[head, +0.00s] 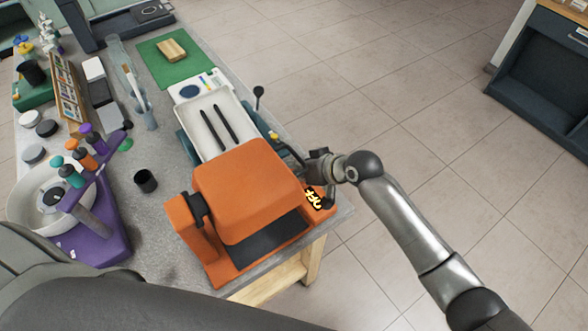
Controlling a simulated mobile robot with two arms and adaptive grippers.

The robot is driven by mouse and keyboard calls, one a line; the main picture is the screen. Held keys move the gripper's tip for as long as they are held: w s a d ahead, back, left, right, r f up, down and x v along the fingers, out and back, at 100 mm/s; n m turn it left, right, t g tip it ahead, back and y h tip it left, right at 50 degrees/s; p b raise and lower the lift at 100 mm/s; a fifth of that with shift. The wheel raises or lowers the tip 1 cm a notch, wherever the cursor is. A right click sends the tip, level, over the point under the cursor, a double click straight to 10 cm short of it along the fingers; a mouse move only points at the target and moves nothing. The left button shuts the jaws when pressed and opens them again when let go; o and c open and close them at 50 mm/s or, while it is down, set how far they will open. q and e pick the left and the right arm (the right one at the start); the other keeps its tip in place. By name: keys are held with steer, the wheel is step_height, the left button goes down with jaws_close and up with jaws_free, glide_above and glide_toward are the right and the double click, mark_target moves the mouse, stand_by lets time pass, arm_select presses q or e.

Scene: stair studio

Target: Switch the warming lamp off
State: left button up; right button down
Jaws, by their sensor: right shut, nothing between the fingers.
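An orange machine (245,185) with a boxy hood over a dark plate (262,243) stands at the near right corner of the table. It may be the warming lamp, but no lit bulb or glow shows, and I cannot make out its switch for certain. A dark knob (197,208) sits on its left side, and a yellow wavy mark (314,199) on its right base. My right gripper (308,168) is shut and empty, close beside the hood's right side; whether it touches the machine is unclear. My left gripper is out of view.
Behind the hood is a white tray (203,130) with two black bars. A black cup (146,181) and a purple stand (100,240) with bottles and a white bowl (22,205) are at left. A green mat (195,68) lies farther back. Open tiled floor is to the right.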

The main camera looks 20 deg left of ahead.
steer(key=shift+w+d, duration=0.2)
steer(key=shift+w, duration=0.1)
steer(key=shift+r+p, duration=0.75)
steer(key=shift+r, duration=0.1)
step_height(320, 180, up, 3)
steer(key=p, duration=0.3)
steer(key=shift+w+d, duration=0.1)
steer(key=shift+w, duration=0.05)
steer(key=shift+s+d+r+b, duration=0.1)
steer(key=shift+s+d+b, duration=0.2)
steer(key=shift+d+b, duration=0.2)
steer(key=s+b+v, duration=0.1)
steer(key=v, duration=0.7)
steer(key=shift+a+r, duration=0.25)
steer(key=shift+r, duration=0.15)
steer(key=shift+s, duration=0.1)
